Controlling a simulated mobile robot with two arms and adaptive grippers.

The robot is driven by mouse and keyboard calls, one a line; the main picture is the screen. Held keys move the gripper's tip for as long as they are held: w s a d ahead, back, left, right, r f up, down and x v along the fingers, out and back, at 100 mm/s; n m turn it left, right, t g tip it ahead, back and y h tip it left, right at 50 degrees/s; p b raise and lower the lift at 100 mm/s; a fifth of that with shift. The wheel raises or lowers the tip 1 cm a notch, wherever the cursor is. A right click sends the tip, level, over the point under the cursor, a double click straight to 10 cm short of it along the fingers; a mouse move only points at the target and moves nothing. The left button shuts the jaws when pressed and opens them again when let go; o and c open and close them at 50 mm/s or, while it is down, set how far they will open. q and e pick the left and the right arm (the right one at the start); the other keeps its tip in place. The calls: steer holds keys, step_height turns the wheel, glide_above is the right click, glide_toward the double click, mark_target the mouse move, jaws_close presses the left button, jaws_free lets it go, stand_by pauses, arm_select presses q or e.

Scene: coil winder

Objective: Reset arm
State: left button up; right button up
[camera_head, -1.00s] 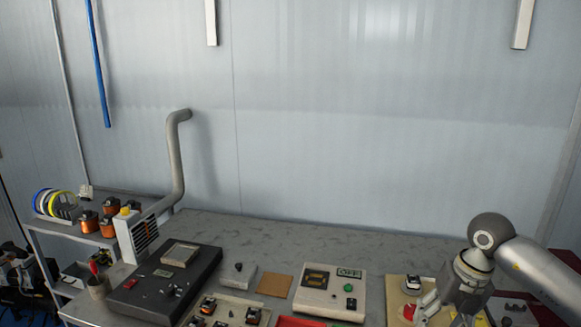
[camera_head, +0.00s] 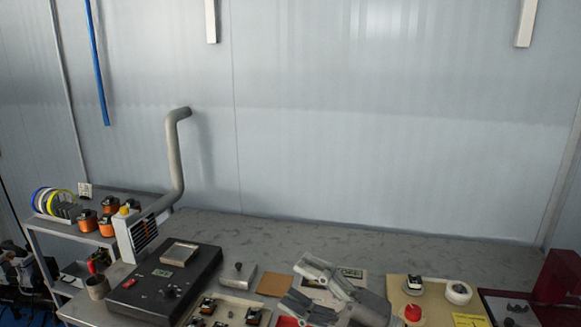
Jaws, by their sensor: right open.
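My right gripper (camera_head: 298,284) is in the lower middle of the head view, above the workbench (camera_head: 330,235). Its two grey fingers point to the left and stand apart with nothing visible between them. My left gripper is not in view.
A black control unit (camera_head: 200,270) and a grey exhaust pipe (camera_head: 174,160) stand at left. A brown square pad (camera_head: 274,285) lies mid-bench. A beige board (camera_head: 398,285) holds a white tape roll (camera_head: 458,292) and a red button (camera_head: 412,313). The back of the bench is clear.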

steer(key=w+d+f+m+t+h, duration=0.2)
steer(key=d+m+t+h, duration=0.35)
steer(key=m, duration=0.25)
steer(key=w+d+f+m+t+h, duration=0.1)
steer(key=d+f+m+t+h, duration=0.1)
steer(key=d+m+t+h, duration=0.45)
steer(key=s+d+f+m+g+h, duration=0.2)
steer(key=d+f+m+g+h, duration=0.1)
steer(key=f+m, duration=0.25)
steer(key=s+d+f+m+g+h, duration=0.2)
steer(key=f+m+g+h, duration=0.15)
steer(key=f, duration=0.25)
steer(key=s+d+f+m+g, duration=0.1)
steer(key=s+f+g, duration=0.6)
steer(key=s, duration=0.5)
steer(key=s+f+m+g, duration=0.2)
steer(key=s+f+g, duration=0.3)
steer(key=s+f, duration=0.6)
step_height(320, 180, down, 24)
steer(key=s+f, duration=0.1)
steer(key=s, duration=0.1)
steer(key=s+d+f+g, duration=0.2)
steer(key=s+d+f, duration=0.1)
steer(key=s+f, duration=1.3)
steer(key=shift+s+d, duration=0.15)
steer(key=shift+s, duration=0.05)
